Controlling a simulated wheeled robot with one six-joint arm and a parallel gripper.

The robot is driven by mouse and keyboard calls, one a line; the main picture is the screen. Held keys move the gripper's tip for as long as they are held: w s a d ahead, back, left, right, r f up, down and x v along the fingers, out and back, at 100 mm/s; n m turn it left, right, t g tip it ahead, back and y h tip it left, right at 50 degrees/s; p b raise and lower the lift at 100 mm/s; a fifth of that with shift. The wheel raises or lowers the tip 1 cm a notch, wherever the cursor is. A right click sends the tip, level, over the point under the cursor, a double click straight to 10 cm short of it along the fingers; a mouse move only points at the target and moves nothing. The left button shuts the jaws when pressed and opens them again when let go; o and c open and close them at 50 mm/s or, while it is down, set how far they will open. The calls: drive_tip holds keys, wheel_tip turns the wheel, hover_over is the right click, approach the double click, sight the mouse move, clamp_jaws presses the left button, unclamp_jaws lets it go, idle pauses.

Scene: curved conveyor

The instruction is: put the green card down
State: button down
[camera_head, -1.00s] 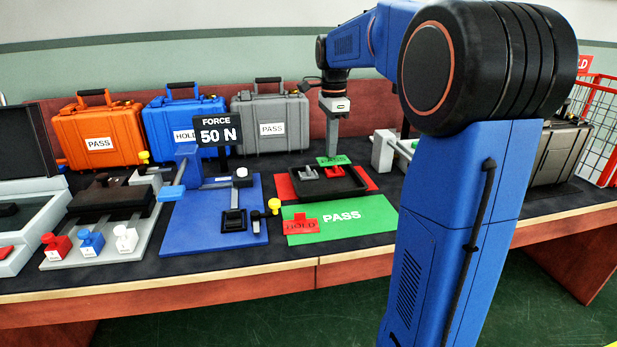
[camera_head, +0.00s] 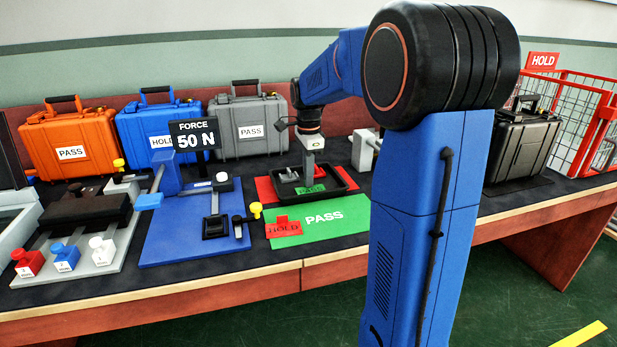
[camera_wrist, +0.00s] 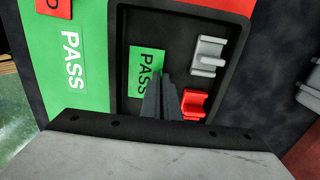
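The green card (camera_head: 314,189), marked PASS, is at the black tray (camera_head: 345,194). In the wrist view the card (camera_wrist: 146,72) shows flat over the tray floor, at the left side inside the rim. My gripper (camera_head: 309,180) points down over the tray, and its fingers (camera_wrist: 160,82) are close together at the card's right edge. They appear shut on the card, though the grip itself is partly hidden. I cannot tell whether the card touches the tray floor.
A grey clip (camera_wrist: 208,55) and a red clip (camera_wrist: 194,103) are in the tray, right of the card. The red HOLD card (camera_head: 284,228) lies on the green PASS mat (camera_head: 335,220) in front. A red mat (camera_head: 265,188) lies under the tray. A FORCE 50 N sign (camera_head: 194,135) stands left.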

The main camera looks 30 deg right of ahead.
drive_tip(key=shift+f, duration=0.15)
drive_tip(key=c, duration=2)
unclamp_jaws()
wheel_tip(320, 180, up, 12)
drive_tip(key=s+a+f+n+t, duration=0.1)
drive_tip(key=s+a+f+n, duration=0.1)
drive_tip(key=s+a+n, duration=0.2)
drive_tip(key=s+a+f+n+t, duration=0.1)
drive_tip(key=s+a+f+n, duration=0.2)
drive_tip(key=s, duration=0.8)
drive_tip(key=s+a+f+n+t, duration=0.1)
drive_tip(key=s+a+f+n, duration=0.1)
drive_tip(key=s+a+n, duration=0.4)
drive_tip(key=shift+s+a+f+n, duration=0.15)
drive_tip(key=shift+s+n, duration=0.55)
drive_tip(key=shift+n, duration=0.3)
drive_tip(key=s+f+n, duration=0.2)
drive_tip(key=s+a+f+n+t, duration=0.1)
drive_tip(key=s+f+n, duration=0.1)
drive_tip(key=s, duration=0.1)
drive_tip(key=s+a+f+n, duration=0.1)
drive_tip(key=s+f+n, duration=0.1)
drive_tip(key=f, duration=0.1)
drive_tip(key=shift+s+a+f+t, duration=0.1)
drive_tip(key=shift+s+a+t, duration=0.1)
drive_tip(key=shift+s+t, duration=0.2)
